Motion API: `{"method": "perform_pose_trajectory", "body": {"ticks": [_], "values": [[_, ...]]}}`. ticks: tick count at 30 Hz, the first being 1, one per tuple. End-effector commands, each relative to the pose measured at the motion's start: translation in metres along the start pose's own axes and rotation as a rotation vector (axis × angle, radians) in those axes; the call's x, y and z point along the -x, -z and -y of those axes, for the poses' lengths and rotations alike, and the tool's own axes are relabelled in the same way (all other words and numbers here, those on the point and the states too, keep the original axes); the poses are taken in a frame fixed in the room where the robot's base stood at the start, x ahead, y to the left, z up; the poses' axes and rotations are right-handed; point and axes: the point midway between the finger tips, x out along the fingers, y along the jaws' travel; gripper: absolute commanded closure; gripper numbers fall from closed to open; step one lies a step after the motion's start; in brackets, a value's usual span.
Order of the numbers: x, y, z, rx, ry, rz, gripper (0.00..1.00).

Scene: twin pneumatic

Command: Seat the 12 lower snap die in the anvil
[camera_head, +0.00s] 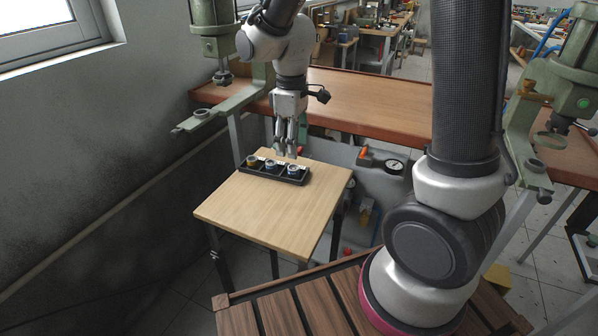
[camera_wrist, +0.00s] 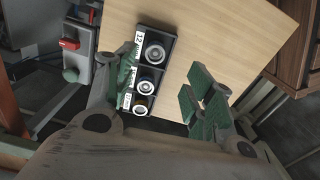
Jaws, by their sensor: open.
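A black tray (camera_head: 299,182) with three dies stands on the small wooden table; it also shows in the wrist view (camera_wrist: 166,36). The middle die (camera_head: 271,167) is bluish and the left die (camera_head: 252,161) brass-coloured; the other labels are hard to read. My gripper (camera_head: 287,151) is open and empty, above the tray. In the wrist view my gripper (camera_wrist: 166,85) has its left finger overlapping the tray's edge and its right finger over bare wood.
A green press (camera_head: 210,42) stands at left, its lower arm (camera_head: 200,119) reaching forward. A second green press (camera_head: 525,130) stands at right. The front of the small table (camera_head: 270,215) is clear. A bench (camera_head: 360,104) lies behind; a gauge panel (camera_head: 375,160) is below it.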

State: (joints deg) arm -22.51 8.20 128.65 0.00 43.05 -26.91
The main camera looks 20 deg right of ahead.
Motion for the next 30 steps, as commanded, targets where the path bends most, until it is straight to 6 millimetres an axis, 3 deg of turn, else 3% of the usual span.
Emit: {"method": "perform_pose_trajectory", "body": {"ticks": [16, 25, 30], "values": [[-0.071, 0.0, -0.008, 0.007, 0.002, 0.004, 0.46], [-0.077, 0.0, -0.008, 0.008, 0.001, 0.001, 0.46], [-0.077, 0.0, -0.008, 0.008, 0.001, 0.001, 0.76]]}}
